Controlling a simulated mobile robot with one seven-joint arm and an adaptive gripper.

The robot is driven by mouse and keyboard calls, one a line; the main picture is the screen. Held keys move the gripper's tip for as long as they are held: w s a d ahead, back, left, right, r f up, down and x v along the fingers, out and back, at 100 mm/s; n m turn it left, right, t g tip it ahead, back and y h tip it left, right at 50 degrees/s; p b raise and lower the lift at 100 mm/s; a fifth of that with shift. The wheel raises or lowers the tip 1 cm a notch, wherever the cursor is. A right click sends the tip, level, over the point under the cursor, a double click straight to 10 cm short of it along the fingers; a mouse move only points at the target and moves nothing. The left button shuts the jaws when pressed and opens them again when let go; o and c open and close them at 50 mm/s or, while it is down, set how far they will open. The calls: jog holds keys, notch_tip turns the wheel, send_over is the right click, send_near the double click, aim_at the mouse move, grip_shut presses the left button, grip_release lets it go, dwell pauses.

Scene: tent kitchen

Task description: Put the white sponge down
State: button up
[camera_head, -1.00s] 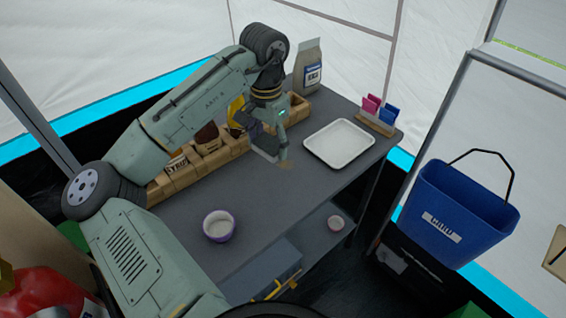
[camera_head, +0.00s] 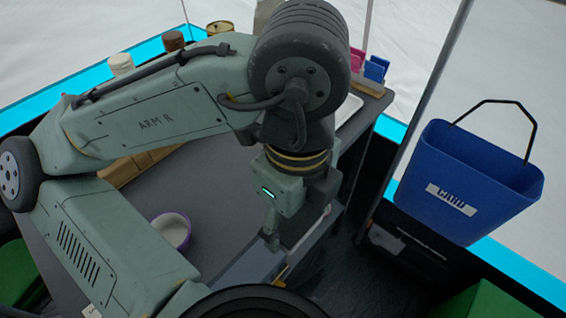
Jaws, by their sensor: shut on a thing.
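My gripper (camera_head: 286,236) points down at the table's front right edge, above or in front of the lower shelf. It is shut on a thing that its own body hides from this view. I cannot make out the white sponge anywhere else. The grey table (camera_head: 225,180) lies behind and left of the gripper. A white bowl with a purple outside (camera_head: 172,231) stands on the table, left of the gripper and partly behind my arm.
A white tray (camera_head: 347,110) is mostly hidden behind my wrist. Pink and blue items (camera_head: 375,69) stand at the table's far right corner. A blue bucket (camera_head: 465,190) hangs at the right. Jars (camera_head: 121,64) stand at the back left. Bare tabletop shows left of the gripper.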

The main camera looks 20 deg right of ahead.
jog(key=w+d, duration=0.1)
jog(key=w, duration=0.8)
jog(key=w+d+f+p, duration=0.1)
jog(key=w, duration=0.3)
jog(key=shift+w+d+f, duration=0.1)
jog(key=shift+w+d, duration=0.05)
jog(key=shift+d, duration=0.2)
jog(key=f, duration=0.1)
jog(key=w+f, duration=0.1)
jog(key=f, duration=0.1)
jog(key=shift+w+f, duration=0.15)
jog(key=shift+d+f, duration=0.1)
jog(key=shift+f, duration=0.05)
jog(key=shift+f, duration=0.2)
jog(key=o, duration=1.2)
notch_tip(320, 180, up, 12)
jog(key=shift+r+p, duration=0.2)
jog(key=shift+p, duration=0.25)
